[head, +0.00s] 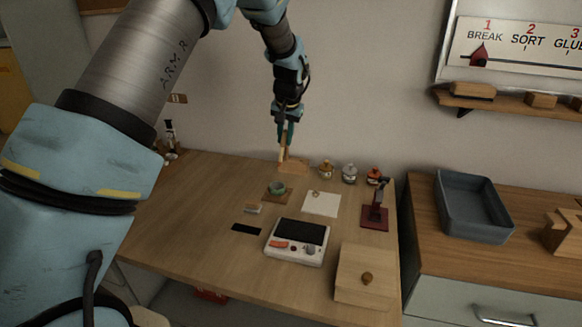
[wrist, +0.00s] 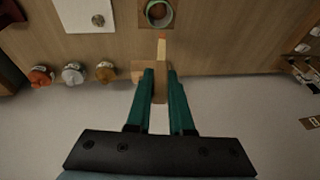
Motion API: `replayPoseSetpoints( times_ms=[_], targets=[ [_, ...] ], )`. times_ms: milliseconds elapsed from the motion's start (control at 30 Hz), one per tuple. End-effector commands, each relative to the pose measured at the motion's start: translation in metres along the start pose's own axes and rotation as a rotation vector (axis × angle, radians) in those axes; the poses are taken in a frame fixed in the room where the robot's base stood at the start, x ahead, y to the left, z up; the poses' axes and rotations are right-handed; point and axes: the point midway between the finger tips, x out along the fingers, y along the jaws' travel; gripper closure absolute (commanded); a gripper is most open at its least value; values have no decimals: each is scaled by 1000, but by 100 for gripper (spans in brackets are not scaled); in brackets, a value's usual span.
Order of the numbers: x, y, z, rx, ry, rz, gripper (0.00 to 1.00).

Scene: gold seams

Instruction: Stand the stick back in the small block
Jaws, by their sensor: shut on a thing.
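My gripper (head: 286,138) is over the back of the table, fingers pointing down. It is shut on the light wooden stick (head: 283,152), which hangs roughly upright below the fingers. In the wrist view the stick (wrist: 161,52) shows between the green fingers (wrist: 160,75), with a paler, orange-tinged tip. The small wooden block (head: 294,167) lies at the back edge of the table, right by the stick's lower end. In the wrist view part of the block (wrist: 137,72) shows beside the fingers, the rest hidden. I cannot tell whether the stick's end is in the block or just apart from it.
Three small jars (head: 349,173) stand right of the block. A green round bowl (head: 277,188) and a white sheet (head: 322,204) lie in front. A dark red stand (head: 375,212), a white device (head: 297,243) and a wooden box (head: 364,276) are farther right and nearer. The wall is close behind.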

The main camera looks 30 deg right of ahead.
Motion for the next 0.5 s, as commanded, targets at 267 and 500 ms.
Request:
replayPoseSetpoints(
  times_ms=[267,500],
  targets=[
    [4,2,-16,-3,10,10,100],
    [21,12,-78,-24,47,67,100]
  ],
)
